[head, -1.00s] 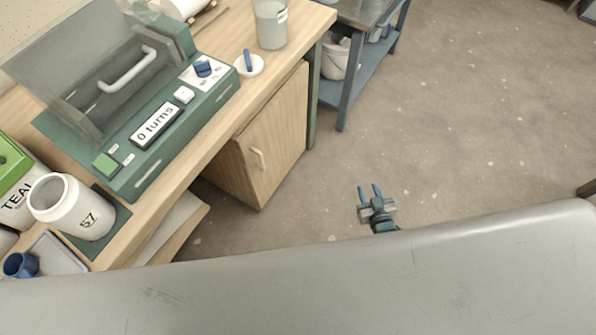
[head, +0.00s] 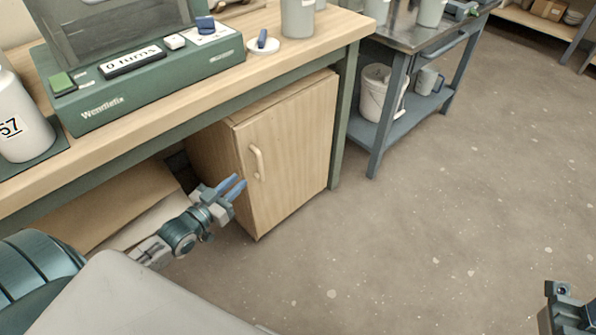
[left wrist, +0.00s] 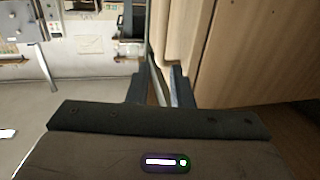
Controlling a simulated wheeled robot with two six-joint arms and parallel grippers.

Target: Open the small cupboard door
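The small cupboard (head: 210,160) stands under the wooden workbench in the head view. Its pale wood door (head: 295,150) looks shut. A vertical bar handle (head: 257,162) sits near the door's left edge. My left gripper (head: 238,186) is open, with two blue fingers apart, just left of and below the handle. It does not appear to hold anything. In the left wrist view the two fingertips (left wrist: 158,88) show a gap, with wood surfaces (left wrist: 255,50) close on the right. I cannot make out the handle there. My right gripper's fingers are not seen.
The workbench (head: 190,105) overhangs the cupboard, carrying a green machine (head: 150,85) and containers. A metal cart (head: 395,125) with a white bucket (head: 380,92) stands right of the cupboard. Floor (head: 400,240) before the door is clear. A dark part (head: 565,312) shows at bottom right.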

